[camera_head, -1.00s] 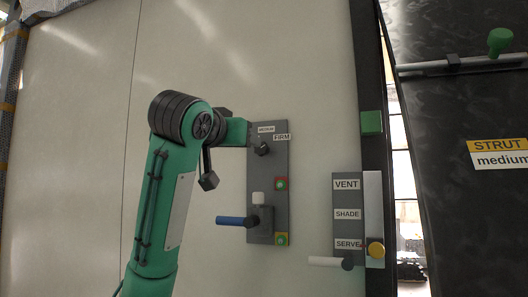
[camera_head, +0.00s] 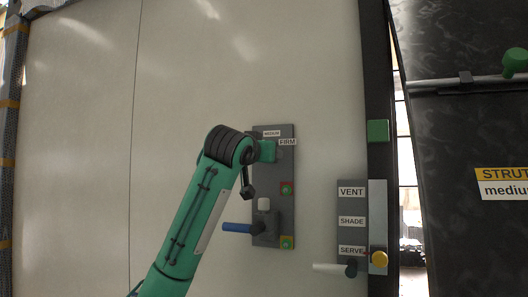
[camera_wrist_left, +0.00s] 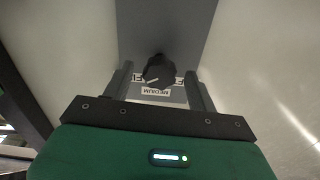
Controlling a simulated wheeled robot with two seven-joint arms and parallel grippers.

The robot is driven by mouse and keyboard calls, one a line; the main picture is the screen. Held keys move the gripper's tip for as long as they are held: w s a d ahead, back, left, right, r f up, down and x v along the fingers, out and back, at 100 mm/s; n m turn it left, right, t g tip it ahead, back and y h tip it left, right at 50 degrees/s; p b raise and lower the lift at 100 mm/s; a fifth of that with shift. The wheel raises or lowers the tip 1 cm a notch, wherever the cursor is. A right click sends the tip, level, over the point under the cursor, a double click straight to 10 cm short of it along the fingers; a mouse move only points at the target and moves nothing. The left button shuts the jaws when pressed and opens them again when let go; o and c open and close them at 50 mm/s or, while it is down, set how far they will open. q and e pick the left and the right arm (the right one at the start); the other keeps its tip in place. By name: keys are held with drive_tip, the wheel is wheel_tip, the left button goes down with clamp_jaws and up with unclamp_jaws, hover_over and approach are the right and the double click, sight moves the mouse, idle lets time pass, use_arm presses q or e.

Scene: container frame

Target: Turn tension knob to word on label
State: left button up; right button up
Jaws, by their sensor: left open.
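The dark tension knob (camera_wrist_left: 158,68) shows in the wrist view with a pale pointer mark toward the lower left. Beside it are an upside-down MEDIUM label (camera_wrist_left: 155,92) and a partly covered FIRM label. The head view shows the MEDIUM (camera_head: 271,133) and FIRM (camera_head: 287,142) labels at the top of the grey panel (camera_head: 273,172); my gripper hides the knob there. My open left gripper (camera_wrist_left: 162,78) has its fingers on either side of the knob; contact cannot be told. A yellow and white sign (camera_head: 505,184) at right reads STRUT medium. My right gripper is out of view.
The left wall is bare.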

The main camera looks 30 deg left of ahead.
use_arm(q)
drive_tip(key=shift+c, duration=0.7)
drive_tip(key=c, duration=0.9)
drive_tip(key=shift+o, duration=0.2)
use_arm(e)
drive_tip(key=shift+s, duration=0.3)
use_arm(q)
drive_tip(key=shift+m, duration=0.4)
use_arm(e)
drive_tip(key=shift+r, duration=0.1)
use_arm(q)
drive_tip(key=shift+m+p, duration=2.45)
drive_tip(key=shift+m, duration=3.05)
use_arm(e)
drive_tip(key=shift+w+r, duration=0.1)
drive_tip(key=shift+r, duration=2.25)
